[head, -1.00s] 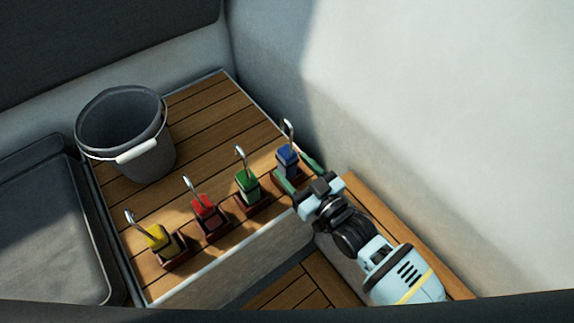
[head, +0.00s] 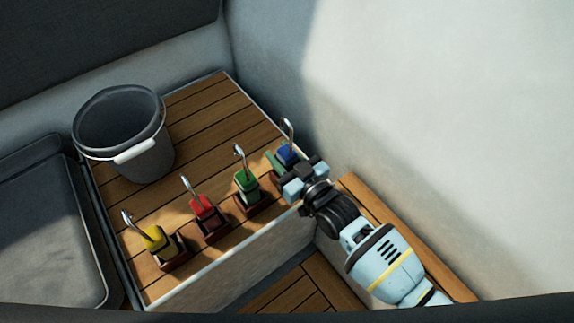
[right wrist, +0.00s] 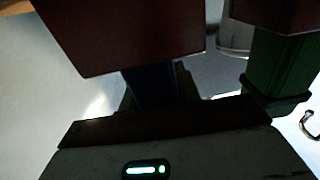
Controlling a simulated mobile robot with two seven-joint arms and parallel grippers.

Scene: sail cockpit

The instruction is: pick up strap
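The straps stand upright in a row along the front of the wooden-topped bench, each a coloured block with a silver hook on top. They are yellow (head: 155,238), red (head: 203,208), green (head: 246,183) and blue (head: 287,153). My right gripper (head: 284,161) is at the blue strap, with one green finger showing beside its left side; the other finger is hidden. In the right wrist view the dark blue strap (right wrist: 152,88) lies between the fingers, partly hidden; whether they press on it is too dark to tell. The green strap (right wrist: 282,75) shows beside it. My left gripper is not in view.
Each strap stands in a small brown holder, such as the yellow strap's (head: 174,263). A grey bucket (head: 115,118) with a white handle grip stands at the bench's back left. A dark cushion (head: 50,235) lies left. A pale wall (head: 450,130) rises close on the right.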

